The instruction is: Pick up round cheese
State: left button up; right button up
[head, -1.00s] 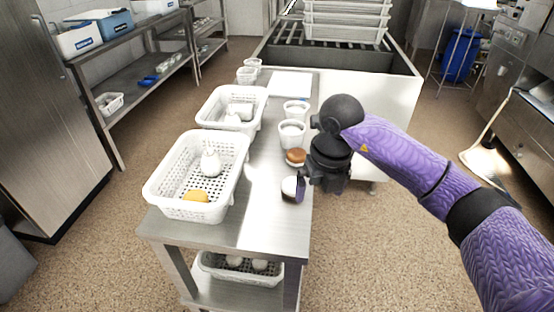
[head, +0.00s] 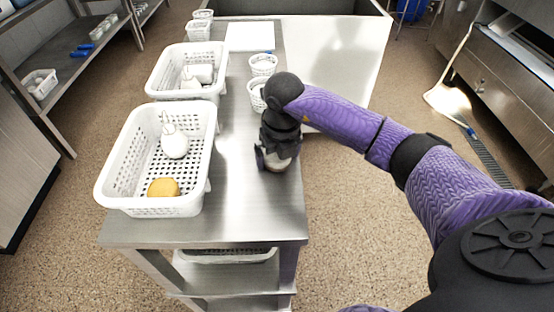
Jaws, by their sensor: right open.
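My right gripper (head: 276,158) is low over the steel table's right edge, pointing down and open. A pale round item (head: 280,165), which may be the round cheese, shows just under and between its fingers, largely hidden by the gripper. I cannot tell whether the fingers touch it. A yellow rounded piece (head: 163,187) lies in the near white perforated basket (head: 108,185), beside a white bottle-like item (head: 174,142). My left gripper is not in view.
A second white basket (head: 155,78) with white items stands behind the first. White cups (head: 263,65) stand beyond my right gripper, and a white board (head: 250,36) lies further back. The table's front right part (head: 250,215) is clear.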

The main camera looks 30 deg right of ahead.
jog(key=shift+r, duration=0.15)
jog(key=c, duration=1.2)
